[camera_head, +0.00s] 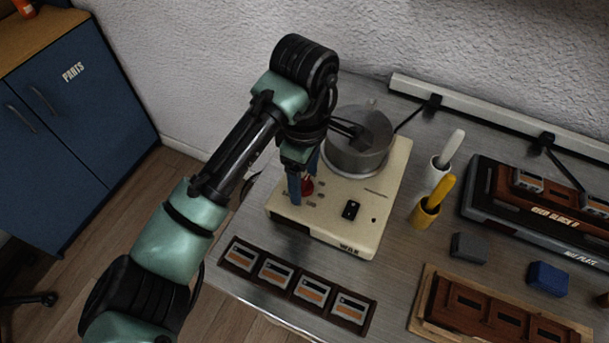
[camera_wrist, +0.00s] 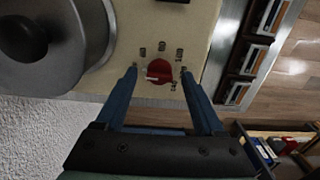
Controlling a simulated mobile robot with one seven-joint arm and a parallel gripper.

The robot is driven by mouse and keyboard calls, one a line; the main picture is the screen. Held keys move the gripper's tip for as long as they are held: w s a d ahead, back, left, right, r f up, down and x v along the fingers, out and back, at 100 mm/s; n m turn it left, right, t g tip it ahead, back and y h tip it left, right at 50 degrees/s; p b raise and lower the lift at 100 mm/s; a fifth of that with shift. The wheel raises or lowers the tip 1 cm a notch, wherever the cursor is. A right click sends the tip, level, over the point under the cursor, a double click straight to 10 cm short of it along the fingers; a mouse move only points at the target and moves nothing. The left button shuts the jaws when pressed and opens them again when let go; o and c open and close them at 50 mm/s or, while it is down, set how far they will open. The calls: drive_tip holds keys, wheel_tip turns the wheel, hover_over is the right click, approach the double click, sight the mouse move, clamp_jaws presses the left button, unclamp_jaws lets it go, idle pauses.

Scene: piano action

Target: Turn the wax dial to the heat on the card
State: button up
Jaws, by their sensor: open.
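The wax heater (camera_head: 372,206) is a cream box labelled WAX on the grey bench, with a grey metal pot (camera_head: 357,150) on its top. Its wax dial (camera_wrist: 158,71) is a red knob with a pale pointer line, ringed by small marks too blurred to read. The dial also shows in the head view (camera_head: 307,187), partly behind my gripper. My gripper (camera_wrist: 160,76) is open, its two blue fingers on either side of the dial with a gap each side. Contact cannot be told. I cannot make out a card with a heat on it.
A black switch (camera_head: 350,210) is on the heater's top. A tray of several small framed blocks (camera_head: 297,284) lies in front. White and yellow handled tools stand in cups (camera_head: 425,211) to the right, near a labelled red-brown block (camera_head: 545,215).

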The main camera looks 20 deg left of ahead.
drive_tip(key=shift+c, duration=0.2)
clamp_jaws()
